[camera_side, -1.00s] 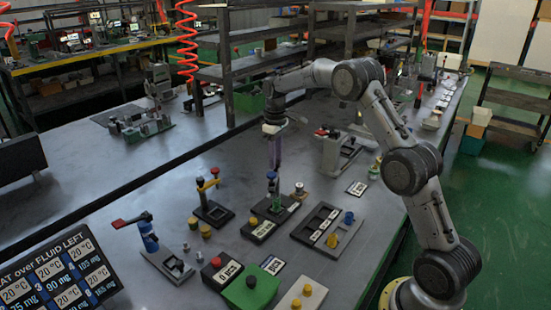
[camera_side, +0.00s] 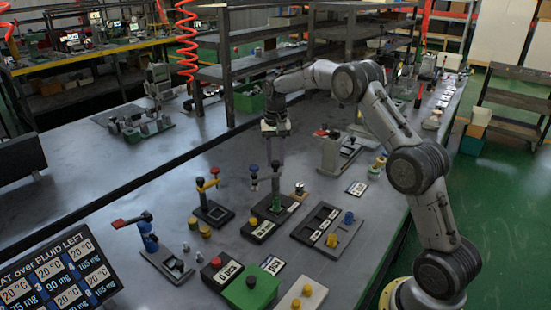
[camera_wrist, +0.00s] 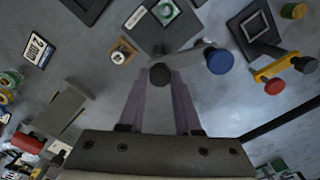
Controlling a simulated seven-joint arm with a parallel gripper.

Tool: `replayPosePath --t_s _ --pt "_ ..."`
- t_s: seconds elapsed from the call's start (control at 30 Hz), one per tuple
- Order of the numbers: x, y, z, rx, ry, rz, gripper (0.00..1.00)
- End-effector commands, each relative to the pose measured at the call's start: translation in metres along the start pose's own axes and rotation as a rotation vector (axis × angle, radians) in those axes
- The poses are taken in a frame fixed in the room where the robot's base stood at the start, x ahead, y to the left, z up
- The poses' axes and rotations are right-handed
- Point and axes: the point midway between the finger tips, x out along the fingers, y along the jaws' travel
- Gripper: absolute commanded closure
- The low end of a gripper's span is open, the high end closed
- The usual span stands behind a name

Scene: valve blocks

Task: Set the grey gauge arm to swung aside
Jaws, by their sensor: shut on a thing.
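The grey gauge arm (camera_wrist: 193,55) reaches out sideways from the top of a dark post (camera_side: 276,184) and carries a blue knob (camera_wrist: 220,62) at its free end. In the side view the blue knob (camera_side: 254,168) stands to the left of the post. The post rises from a dark base plate (camera_wrist: 152,38) with a green patch. My gripper (camera_wrist: 160,80) points down over the post, its purple fingers on either side of the dark round hub (camera_wrist: 160,73) at the arm's pivot, shut on it. In the side view my gripper (camera_side: 276,160) is directly above the post; the contact is too small to see there.
A yellow lever (camera_wrist: 275,68) on another post stands close on the knob's side; it also shows in the side view (camera_side: 207,184). A block with a red lever (camera_side: 331,150) stands behind right. A blue-post valve (camera_side: 148,234) is at left. Bare table lies between.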

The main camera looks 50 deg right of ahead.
Motion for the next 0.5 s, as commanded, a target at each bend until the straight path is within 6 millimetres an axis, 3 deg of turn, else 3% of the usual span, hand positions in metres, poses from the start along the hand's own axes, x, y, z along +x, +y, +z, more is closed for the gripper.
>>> replayPosePath --t_s 0.5 --pt "-0.0024 -0.0003 0.0000 0.257 0.002 -0.002 1.00"
